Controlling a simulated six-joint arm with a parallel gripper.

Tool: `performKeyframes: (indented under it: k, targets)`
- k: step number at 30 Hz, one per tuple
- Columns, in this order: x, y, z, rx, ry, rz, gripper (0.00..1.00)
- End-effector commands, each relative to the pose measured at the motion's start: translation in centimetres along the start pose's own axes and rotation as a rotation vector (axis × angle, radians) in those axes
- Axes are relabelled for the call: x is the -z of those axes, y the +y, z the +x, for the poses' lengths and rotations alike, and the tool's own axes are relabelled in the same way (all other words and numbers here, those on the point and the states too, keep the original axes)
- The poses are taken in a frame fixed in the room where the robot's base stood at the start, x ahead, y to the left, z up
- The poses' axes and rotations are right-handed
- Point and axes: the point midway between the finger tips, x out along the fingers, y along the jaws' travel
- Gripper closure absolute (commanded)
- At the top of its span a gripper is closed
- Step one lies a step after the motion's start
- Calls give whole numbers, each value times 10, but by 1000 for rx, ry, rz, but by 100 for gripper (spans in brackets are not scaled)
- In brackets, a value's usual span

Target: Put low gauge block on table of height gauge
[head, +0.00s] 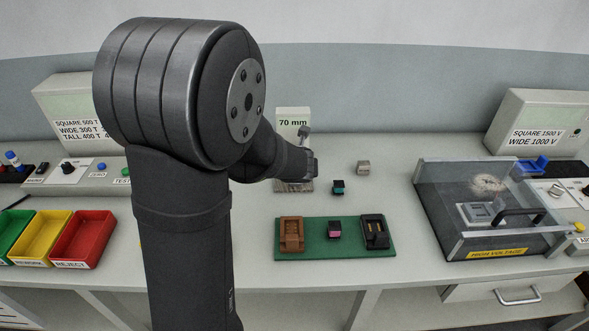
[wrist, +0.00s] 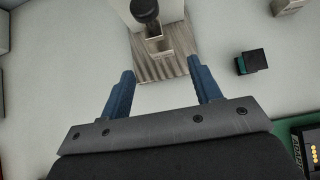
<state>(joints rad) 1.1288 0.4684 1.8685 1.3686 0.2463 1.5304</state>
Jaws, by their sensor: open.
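The height gauge (head: 293,125), marked "70 mm", stands at the back behind my arm. Its ribbed table (wrist: 180,69) shows in the wrist view, under a dark plunger (wrist: 145,12). A small pale block-like part (wrist: 158,47) is at the table, below the plunger; I cannot tell whether it is a gauge block or part of the gauge. A separate grey-beige block (head: 363,167) lies on the bench right of the gauge. It is cut off at the wrist view's upper right (wrist: 287,5). My gripper (wrist: 160,68) is open, its blue fingers apart at the table's near edge, with nothing visibly clamped.
A dark and teal connector (head: 338,187) lies right of the gauge. A green board (head: 385,251) with brown, pink-black and black parts is in front. A clear high-voltage box (head: 440,215) stands right; coloured bins (head: 84,240) stand left.

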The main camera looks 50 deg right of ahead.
Motion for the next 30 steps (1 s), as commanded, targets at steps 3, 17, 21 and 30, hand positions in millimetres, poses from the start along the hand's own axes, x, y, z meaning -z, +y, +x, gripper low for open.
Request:
performKeyframes:
  k: [3, 17, 21, 30]
  targets:
    - [-1, 0, -17, 0, -2, 0, 42]
    - [0, 0, -36, 0, 1, 1, 42]
    - [0, 0, -36, 0, 1, 1, 42]
    - [0, 0, -36, 0, 1, 0, 42]
